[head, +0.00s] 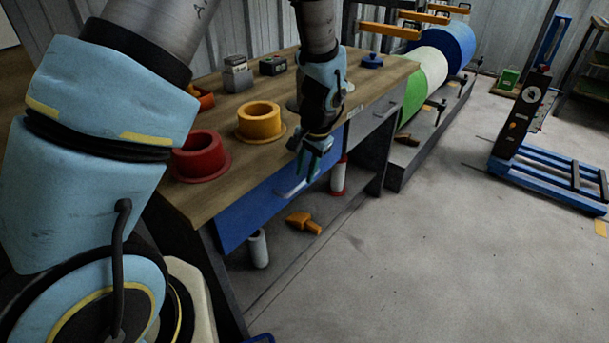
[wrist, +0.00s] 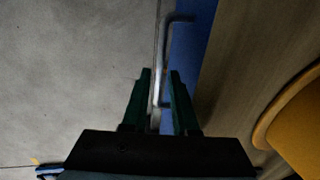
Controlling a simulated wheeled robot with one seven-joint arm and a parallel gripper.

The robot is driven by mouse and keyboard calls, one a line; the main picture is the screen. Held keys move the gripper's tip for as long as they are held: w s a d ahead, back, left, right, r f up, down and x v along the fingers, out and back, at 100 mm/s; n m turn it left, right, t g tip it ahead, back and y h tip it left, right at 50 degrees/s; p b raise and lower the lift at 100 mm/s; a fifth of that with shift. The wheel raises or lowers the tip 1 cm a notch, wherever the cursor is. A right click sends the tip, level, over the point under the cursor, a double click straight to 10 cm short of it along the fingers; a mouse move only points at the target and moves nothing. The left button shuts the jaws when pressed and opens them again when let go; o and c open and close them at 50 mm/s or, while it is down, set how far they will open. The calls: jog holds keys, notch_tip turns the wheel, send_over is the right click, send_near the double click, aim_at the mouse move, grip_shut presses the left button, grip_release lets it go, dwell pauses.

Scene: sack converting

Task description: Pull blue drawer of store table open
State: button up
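The store table (head: 222,108) has a wooden top and a blue drawer (head: 250,208) under its front edge. The drawer front looks flush with the table, so it appears shut. Its pale bar handle (head: 291,190) also shows in the wrist view (wrist: 168,48). My gripper (head: 312,166) points down in front of the drawer, at the right part of the handle. In the wrist view my gripper (wrist: 160,73) is open, with one green finger on each side of the bar. I cannot tell whether either finger touches it.
A red ring (head: 200,155) and a yellow ring (head: 259,121) stand on the table top. A grey drawer (head: 372,121) is to the right. An orange piece (head: 303,222) and a white roll (head: 258,248) are below. The floor in front is clear.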

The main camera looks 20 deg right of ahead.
jog(key=shift+w+a+f, duration=0.1)
jog(key=shift+w+f, duration=0.1)
jog(key=shift+f, duration=0.85)
grip_shut()
dwell(0.7)
